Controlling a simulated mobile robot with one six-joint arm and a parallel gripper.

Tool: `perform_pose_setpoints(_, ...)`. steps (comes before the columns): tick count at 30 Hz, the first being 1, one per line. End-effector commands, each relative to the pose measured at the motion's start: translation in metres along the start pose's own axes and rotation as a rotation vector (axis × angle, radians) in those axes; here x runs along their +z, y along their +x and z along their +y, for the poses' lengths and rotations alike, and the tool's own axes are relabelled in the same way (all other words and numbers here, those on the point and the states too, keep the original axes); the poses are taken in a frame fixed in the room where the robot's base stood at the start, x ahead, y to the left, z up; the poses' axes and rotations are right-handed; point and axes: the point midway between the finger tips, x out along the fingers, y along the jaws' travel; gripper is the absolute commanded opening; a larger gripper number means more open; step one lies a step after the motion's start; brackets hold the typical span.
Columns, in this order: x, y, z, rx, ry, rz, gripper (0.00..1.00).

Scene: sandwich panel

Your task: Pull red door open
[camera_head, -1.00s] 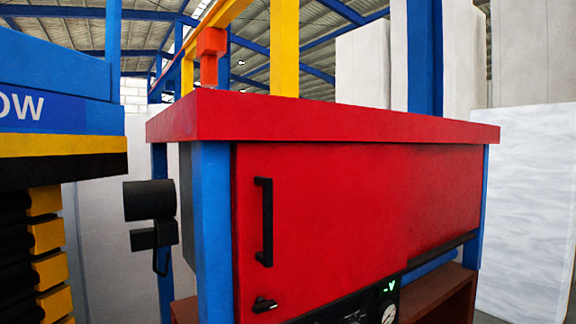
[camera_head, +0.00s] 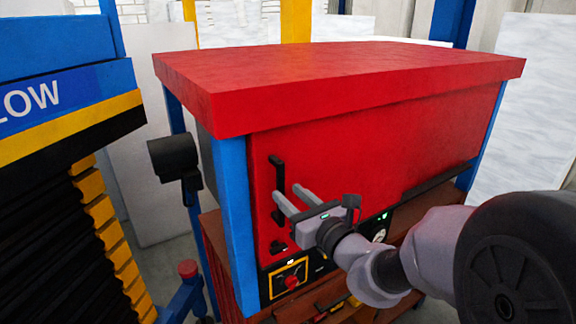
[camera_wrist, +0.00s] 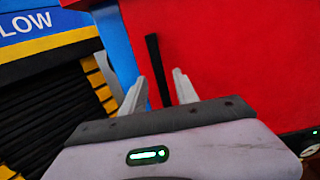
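The red door (camera_head: 370,165) is the front of a red cabinet and looks closed, flush with the blue frame. Its black vertical handle (camera_head: 278,172) is near the door's left edge. My gripper (camera_head: 286,192) is at the handle with its two grey fingers apart. In the wrist view the red door (camera_wrist: 240,60) fills the right side, and the handle (camera_wrist: 156,65) shows between the open fingers (camera_wrist: 159,76). I cannot tell whether a finger touches it. The fingers partly cover the handle's lower part in the head view. A small black latch (camera_head: 279,247) sits below it.
The cabinet's red top (camera_head: 340,75) overhangs the door. A blue post (camera_head: 238,215) borders the door's left. A panel with a red knob (camera_head: 291,281) lies below. A blue, yellow and black machine (camera_head: 60,130) stands at left, with a gap between.

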Motion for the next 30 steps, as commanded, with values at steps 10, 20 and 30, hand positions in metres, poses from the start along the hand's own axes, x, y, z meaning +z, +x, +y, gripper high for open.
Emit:
perform_pose_setpoints(10, 0.001, 0.046, 0.0, 0.0, 0.0, -0.001, 0.36)
perform_pose_setpoints(20, 0.001, 0.048, 0.0, 0.0, -0.001, -0.001, 0.21)
perform_pose_setpoints(30, 0.001, 0.047, 0.0, 0.0, -0.001, -0.001, 0.0)
